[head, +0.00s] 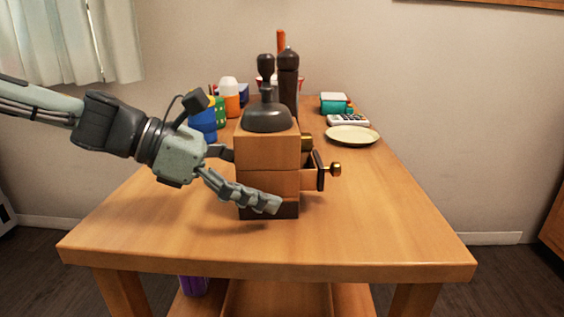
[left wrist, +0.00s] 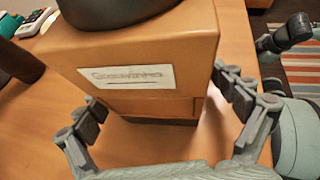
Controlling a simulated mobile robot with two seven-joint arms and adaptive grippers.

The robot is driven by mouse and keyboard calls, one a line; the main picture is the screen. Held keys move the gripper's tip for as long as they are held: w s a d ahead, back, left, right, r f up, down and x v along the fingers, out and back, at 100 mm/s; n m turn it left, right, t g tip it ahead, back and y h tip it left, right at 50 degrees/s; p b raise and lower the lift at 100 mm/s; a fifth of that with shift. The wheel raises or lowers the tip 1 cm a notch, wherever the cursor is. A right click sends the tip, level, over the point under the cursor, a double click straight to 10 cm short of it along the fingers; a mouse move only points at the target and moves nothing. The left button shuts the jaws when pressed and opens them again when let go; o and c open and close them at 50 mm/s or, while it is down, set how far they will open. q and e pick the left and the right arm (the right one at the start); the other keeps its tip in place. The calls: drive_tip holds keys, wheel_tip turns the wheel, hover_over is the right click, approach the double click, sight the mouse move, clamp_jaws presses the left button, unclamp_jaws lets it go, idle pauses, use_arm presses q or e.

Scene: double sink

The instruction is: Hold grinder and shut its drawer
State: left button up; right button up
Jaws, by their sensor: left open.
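The grinder (head: 266,150) stands upright on the table, a wooden box with a dark base and a dark domed top. In the left wrist view the fingers (left wrist: 160,95) straddle the grinder body (left wrist: 140,100), which carries a white label. Contact is unclear. The drawer is hidden there.
A dark pepper mill (head: 288,82) stands close behind the grinder. Bottles (head: 231,98) and blue and green containers are at the back left. A pale plate (head: 352,135), a calculator (head: 347,120) and a teal box (head: 334,103) are at the back right. The right front tabletop (head: 390,225) is clear.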

idle(0.3)
use_arm(q)
drive_tip(key=c, duration=0.7)
drive_tip(key=c, duration=0.4)
idle(0.4)
drive_tip(key=shift+f, duration=0.1)
drive_tip(key=shift+c, duration=0.2)
idle(0.5)
